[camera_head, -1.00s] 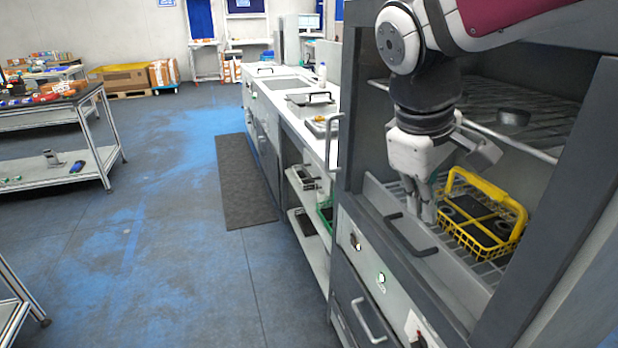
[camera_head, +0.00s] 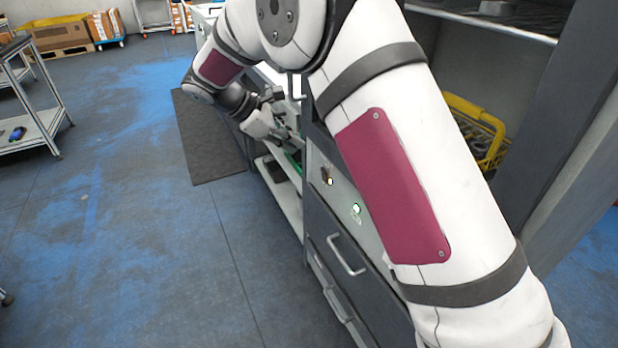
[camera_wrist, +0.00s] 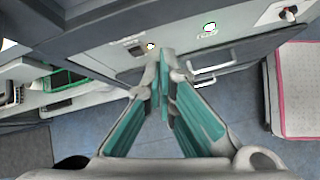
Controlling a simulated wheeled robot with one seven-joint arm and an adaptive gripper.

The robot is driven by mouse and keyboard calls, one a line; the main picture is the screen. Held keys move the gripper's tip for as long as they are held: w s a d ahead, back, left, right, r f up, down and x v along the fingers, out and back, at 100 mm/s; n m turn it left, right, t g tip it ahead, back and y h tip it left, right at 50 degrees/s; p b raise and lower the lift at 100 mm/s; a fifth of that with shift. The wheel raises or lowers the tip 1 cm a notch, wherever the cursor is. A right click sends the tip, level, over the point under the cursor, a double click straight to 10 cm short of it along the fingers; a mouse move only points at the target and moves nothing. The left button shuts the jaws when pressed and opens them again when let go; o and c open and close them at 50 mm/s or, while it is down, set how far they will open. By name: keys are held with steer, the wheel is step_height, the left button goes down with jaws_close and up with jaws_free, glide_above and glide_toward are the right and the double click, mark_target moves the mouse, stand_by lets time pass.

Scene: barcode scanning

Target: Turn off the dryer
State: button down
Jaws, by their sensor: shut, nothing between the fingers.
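The dryer is a dark grey cabinet with a light control panel (camera_head: 343,200) on its front. The panel has a dark switch beside a small lit lamp (camera_head: 330,182) and a green-lit button (camera_head: 356,208). In the wrist view the lit lamp (camera_wrist: 150,46), the green-lit button (camera_wrist: 209,27) and a knob or switch on a white plate (camera_wrist: 287,13) show. My gripper (camera_head: 285,134) is left of the panel; its closed fingertips (camera_wrist: 163,55) appear in front of the lamp in the wrist view. Contact cannot be told. My arm hides part of the dryer front.
A yellow basket (camera_head: 482,132) sits inside the dryer, partly hidden by my arm. A drawer handle (camera_head: 346,256) sticks out below the panel. Open shelves (camera_head: 285,195) stand left of the dryer. The blue floor in front is clear.

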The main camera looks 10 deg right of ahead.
steer(key=w+a+f+n+h+b, duration=0.1)
steer(key=w+a+f, duration=0.4)
steer(key=f, duration=0.7)
steer(key=shift+n+t+b, duration=0.4)
steer(key=shift+n+b, duration=0.15)
steer(key=shift+n, duration=0.65)
steer(key=shift+h, duration=0.3)
glide_toward(323, 178)
steer(key=shift+f+b+x, duration=0.25)
steer(key=shift+b+x, duration=0.2)
steer(key=shift+x, duration=2.05)
steer(key=shift+a, duration=0.15)
steer(key=shift+d+r+y, duration=0.3)
steer(key=shift+d+y, duration=0.1)
steer(key=shift+d, duration=0.05)
steer(key=shift+a, duration=0.1)
steer(key=shift+r, duration=0.1)
